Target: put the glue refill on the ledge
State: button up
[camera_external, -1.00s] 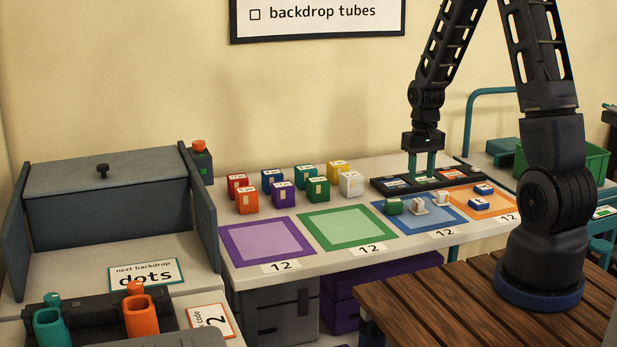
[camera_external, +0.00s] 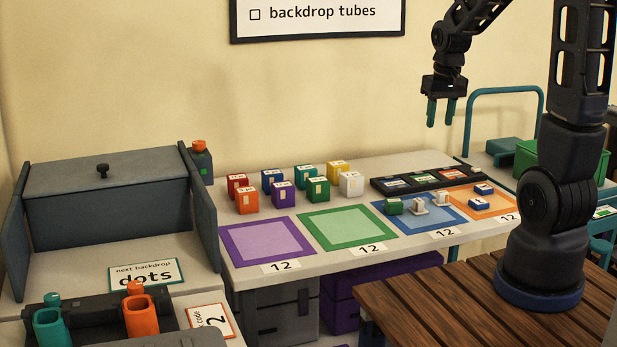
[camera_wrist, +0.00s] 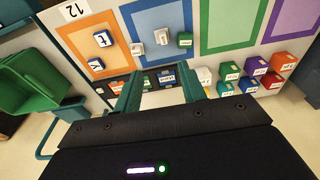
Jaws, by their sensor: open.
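My gripper (camera_external: 440,112) hangs empty in the air above the right end of the long white table, fingers down and apart. In the wrist view its two teal fingers (camera_wrist: 160,88) are spread with nothing between them. No glue refill can be told by a readable label. A dark bottle with an orange cap (camera_external: 201,162) stands behind the grey box's right side panel, its lower part hidden. A teal cap (camera_external: 52,299) and an orange cap (camera_external: 135,287) show at the front left. I cannot tell which surface is the ledge.
A black tray (camera_external: 377,187) with labelled blocks lies below my gripper. Several coloured blocks (camera_external: 282,198) stand to its left. The purple mat (camera_external: 229,256) and green mat (camera_external: 313,217) are bare. The blue mat (camera_external: 379,218) and orange mat (camera_external: 455,207) hold small blocks. A green bin (camera_external: 592,160) stands right.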

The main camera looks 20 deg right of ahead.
jog(key=s+r+t, duration=0.1)
jog(key=s+r, duration=0.5)
jog(key=s, duration=0.3)
jog(key=s+r+t, duration=0.1)
jog(key=s+r, duration=0.5)
jog(key=s, duration=0.2)
jog(key=shift+s+d+r+t, duration=0.25)
jog(key=shift+s+r+t, duration=0.05)
jog(key=shift+s+t, duration=0.1)
jog(key=shift+o, duration=0.2)
jog(key=shift+s+r, duration=0.1)
jog(key=shift+s, duration=0.25)
jog(key=o, duration=0.5)
jog(key=shift+s, duration=0.15)
